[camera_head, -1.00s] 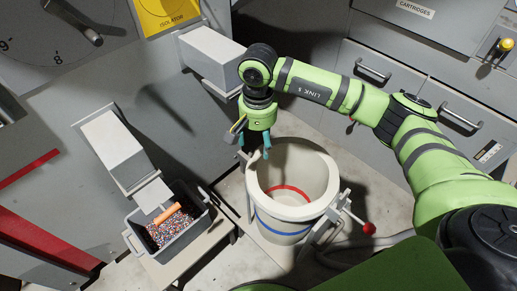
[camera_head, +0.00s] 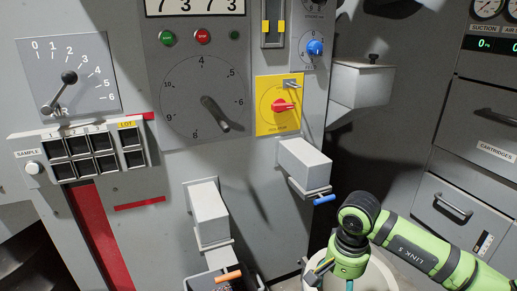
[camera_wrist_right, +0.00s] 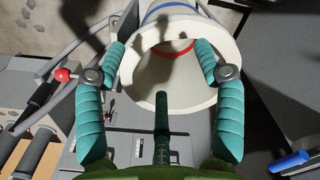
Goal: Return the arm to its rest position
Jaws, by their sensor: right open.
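My right arm (camera_head: 430,250) is green with dark bands and enters the head view from the lower right. Its gripper (camera_head: 335,278) hangs at the bottom edge, partly cut off, over the white bucket (camera_head: 378,281). In the right wrist view the teal fingers of the gripper (camera_wrist_right: 160,60) are spread wide with nothing between them. The white bucket (camera_wrist_right: 150,95), with red and blue bands, lies beyond them. My left gripper does not show.
A grey chute (camera_head: 305,160) has a blue handle (camera_head: 325,199) near its lower end. Another chute (camera_head: 208,213) stands over a bin with an orange piece (camera_head: 228,276). The wall panel carries a yellow isolator switch (camera_head: 278,104). Drawers (camera_head: 455,205) stand at right.

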